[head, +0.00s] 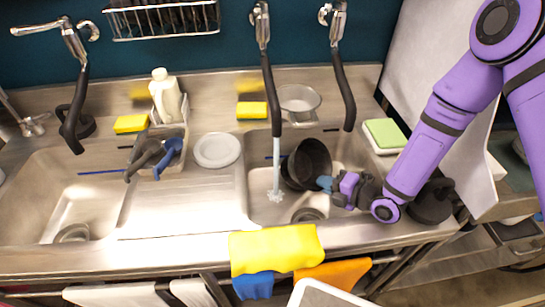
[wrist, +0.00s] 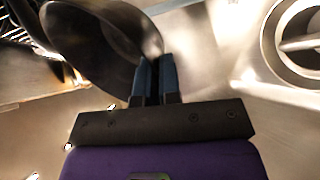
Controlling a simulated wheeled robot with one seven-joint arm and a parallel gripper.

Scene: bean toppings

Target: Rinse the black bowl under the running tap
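The black bowl (head: 309,160) is over the right sink basin (head: 262,212), tilted on its side. It also shows in the wrist view (wrist: 98,48). My gripper (head: 325,184) is at the bowl's lower right edge. In the wrist view its two blue fingers (wrist: 156,80) are close together on the bowl's rim. The middle tap (head: 268,90) runs a stream of water (head: 277,165) into the basin. The stream falls just left of the bowl. I cannot tell whether water touches the bowl.
A drain (head: 308,214) lies below my gripper. A white plate (head: 217,150) is on the left ledge. A glass bowl (head: 298,102) and yellow sponge (head: 252,110) stand behind the basin. A yellow cloth (head: 275,249) hangs over the front edge. The right tap (head: 343,88) hangs behind the bowl.

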